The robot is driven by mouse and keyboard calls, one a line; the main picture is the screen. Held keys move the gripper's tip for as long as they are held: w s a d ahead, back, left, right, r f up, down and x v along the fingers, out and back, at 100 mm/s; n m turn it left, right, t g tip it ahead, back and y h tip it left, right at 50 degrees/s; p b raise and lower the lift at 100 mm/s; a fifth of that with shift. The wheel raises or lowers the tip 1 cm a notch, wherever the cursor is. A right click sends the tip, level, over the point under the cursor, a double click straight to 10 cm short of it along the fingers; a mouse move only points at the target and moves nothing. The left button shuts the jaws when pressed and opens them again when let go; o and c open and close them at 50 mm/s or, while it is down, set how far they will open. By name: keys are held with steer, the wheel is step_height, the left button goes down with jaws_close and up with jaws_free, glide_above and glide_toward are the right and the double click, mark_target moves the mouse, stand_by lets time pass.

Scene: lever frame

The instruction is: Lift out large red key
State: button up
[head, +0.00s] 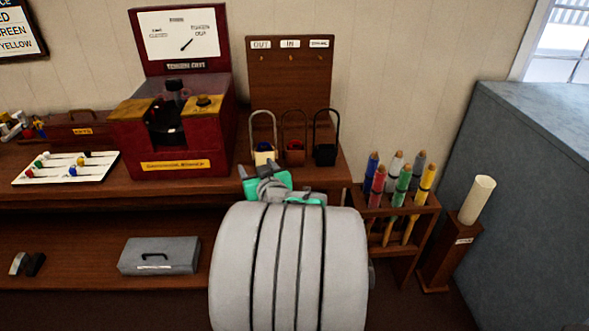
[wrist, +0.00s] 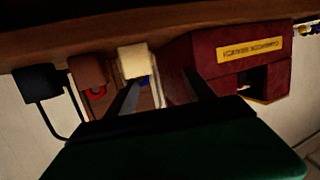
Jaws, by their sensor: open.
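Three hooped pouches stand in a row at the shelf's front: a cream pouch (head: 264,157), a brown pouch (head: 294,155) and a black pouch (head: 325,154). A red ring-shaped part (wrist: 95,93) shows at the brown pouch in the wrist view; it is the only sign of a large red key, and its full shape is hidden. Blue shows at the cream pouch. My gripper (head: 258,168) is in front of the cream pouch, left of the brown one. In the wrist view its two fingers (wrist: 162,90) are apart with nothing seen held between them.
A dark red instrument box (head: 172,130) stands left of the pouches. A wooden board with labels (head: 290,75) rises behind them. A rack of coloured sticks (head: 400,212) stands to the right. A grey box (head: 158,256) lies on the lower shelf.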

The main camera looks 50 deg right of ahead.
mark_target(296, 145)
steer(key=s+d+m+h, duration=0.3)
steer(key=s+d+h, duration=0.2)
steer(key=s+d, duration=0.35)
steer(key=shift+g, duration=0.4)
steer(key=x, duration=0.8)
steer(key=shift+w+r+p, duration=0.2)
steer(key=shift+w+p, duration=0.15)
steer(key=shift+a, duration=0.1)
steer(key=shift+c, duration=0.4)
jaws_close()
